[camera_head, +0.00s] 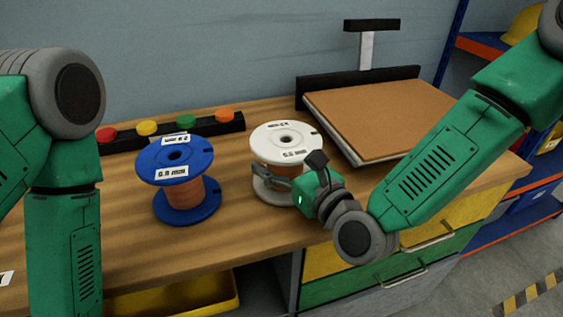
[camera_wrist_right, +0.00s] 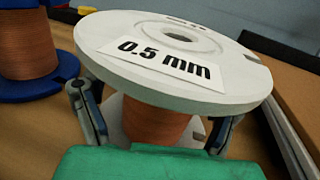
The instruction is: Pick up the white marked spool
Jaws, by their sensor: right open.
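The white spool (camera_head: 288,138) stands upright on the wooden bench with copper-coloured wire between its flanges. In the right wrist view the white spool (camera_wrist_right: 180,52) fills the upper middle, its label reading 0.5 mm. My right gripper (camera_head: 272,175) is at the spool's wire section, below the top flange. In the right wrist view my right gripper (camera_wrist_right: 155,125) is open, with one finger on each side of the wire core; contact is not clear. My left arm is at the left edge of the head view, its gripper out of frame.
A blue spool (camera_head: 176,160) marked 0.8 mm stands left of the white one. Behind is a black rail with coloured buttons (camera_head: 186,120). A brown-topped board (camera_head: 370,110) lies to the right. Drawers (camera_head: 420,250) are under the bench's front edge.

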